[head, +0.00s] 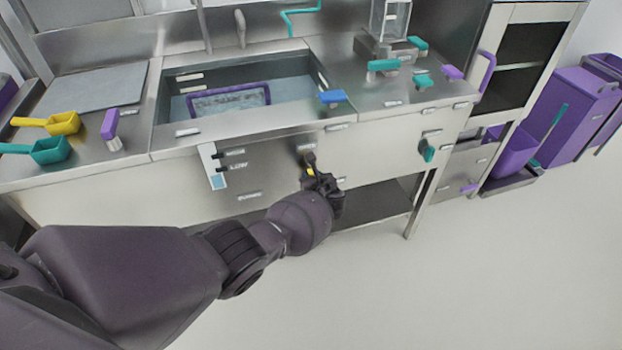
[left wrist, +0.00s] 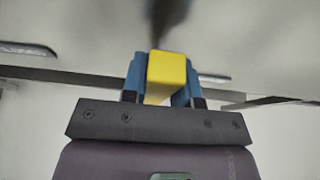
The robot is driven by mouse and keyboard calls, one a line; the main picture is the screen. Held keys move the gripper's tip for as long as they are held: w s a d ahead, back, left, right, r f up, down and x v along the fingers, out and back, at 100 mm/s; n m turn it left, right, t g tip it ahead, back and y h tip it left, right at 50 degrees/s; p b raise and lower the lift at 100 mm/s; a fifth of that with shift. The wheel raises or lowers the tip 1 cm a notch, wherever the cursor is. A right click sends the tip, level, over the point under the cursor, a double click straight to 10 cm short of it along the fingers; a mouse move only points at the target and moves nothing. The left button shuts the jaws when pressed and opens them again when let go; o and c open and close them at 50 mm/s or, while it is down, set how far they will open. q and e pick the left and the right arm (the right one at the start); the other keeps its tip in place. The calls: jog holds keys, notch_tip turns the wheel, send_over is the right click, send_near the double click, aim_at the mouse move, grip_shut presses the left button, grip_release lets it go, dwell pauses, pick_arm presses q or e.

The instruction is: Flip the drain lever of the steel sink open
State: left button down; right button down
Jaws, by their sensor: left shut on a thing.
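The steel sink (head: 170,112) is set in the counter and holds what looks like water, with a purple-framed item in it. On the front panel below its right part is the drain lever (head: 309,159), with a dark shaft and a yellow grip pointing downward. My left gripper (head: 313,175) is at this lever, below the counter edge. In the left wrist view the blue fingertips (left wrist: 160,80) are shut on both sides of the yellow grip (left wrist: 168,70); the dark shaft above it is blurred. My right gripper is not in view.
A blue-handled item (head: 333,97) lies at the sink's right rim. A teal knob (head: 427,151) is on the panel farther right. Yellow (head: 63,123) and teal (head: 50,151) scoops lie on the left counter. An open shelf (head: 378,207) is below; the floor in front is clear.

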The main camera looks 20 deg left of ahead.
pick_arm(q)
jog(key=c, duration=1.1)
grip_release()
jog(key=shift+o, duration=1.1)
jog(key=shift+s+d+r+p, duration=0.25)
jog(key=shift+s+r+p, duration=0.1)
jog(key=shift+p, duration=0.05)
jog(key=p+v, duration=0.4)
jog(key=v, duration=0.5)
jog(key=shift+s+d+p, duration=0.2)
jog(key=shift+s+p, duration=0.1)
jog(key=shift+p, duration=0.05)
